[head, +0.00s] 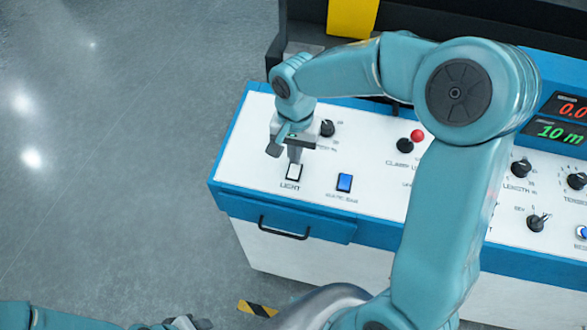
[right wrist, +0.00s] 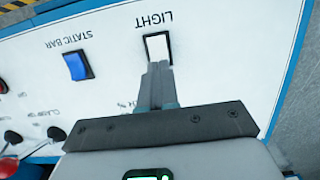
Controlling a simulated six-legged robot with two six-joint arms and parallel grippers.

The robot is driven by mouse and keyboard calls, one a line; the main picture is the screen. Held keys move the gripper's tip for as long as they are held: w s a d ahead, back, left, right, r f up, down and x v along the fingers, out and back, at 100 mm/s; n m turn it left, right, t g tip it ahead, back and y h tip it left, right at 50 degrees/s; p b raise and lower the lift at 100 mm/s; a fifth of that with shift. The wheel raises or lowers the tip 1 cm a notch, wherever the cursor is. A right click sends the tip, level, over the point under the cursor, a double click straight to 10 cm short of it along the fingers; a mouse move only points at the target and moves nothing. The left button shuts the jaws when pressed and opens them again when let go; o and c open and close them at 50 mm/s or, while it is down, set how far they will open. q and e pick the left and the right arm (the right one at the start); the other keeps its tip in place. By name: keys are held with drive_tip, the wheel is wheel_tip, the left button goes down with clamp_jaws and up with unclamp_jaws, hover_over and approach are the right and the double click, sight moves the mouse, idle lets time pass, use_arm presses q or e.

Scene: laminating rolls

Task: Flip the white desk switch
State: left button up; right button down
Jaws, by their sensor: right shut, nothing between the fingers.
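The white desk switch (head: 293,172) is a small white rocker in a dark frame, labelled LIGHT, near the left end of the white panel. It also shows in the right wrist view (right wrist: 157,47), just beyond my fingertips. My right gripper (head: 294,156) is shut and empty, pointing down at the switch. In the right wrist view its fingertips (right wrist: 157,67) reach the switch's near edge and hide a little of it. I cannot tell whether they touch it.
A blue STATIC BAR switch (head: 344,183) sits right of the white one. A black knob (head: 327,128) is close behind my gripper. A red-topped lever (head: 417,136) and more knobs stand farther right. A drawer handle (head: 284,229) juts from the front. Floor at left is clear.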

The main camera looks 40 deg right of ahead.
drive_tip(key=shift+s, duration=0.1)
drive_tip(key=shift+f+b, duration=0.85)
drive_tip(key=shift+f, duration=0.1)
idle(0.8)
drive_tip(key=shift+r, duration=0.1)
wheel_tip(320, 180, up, 7)
drive_tip(key=p, duration=0.5)
idle(0.5)
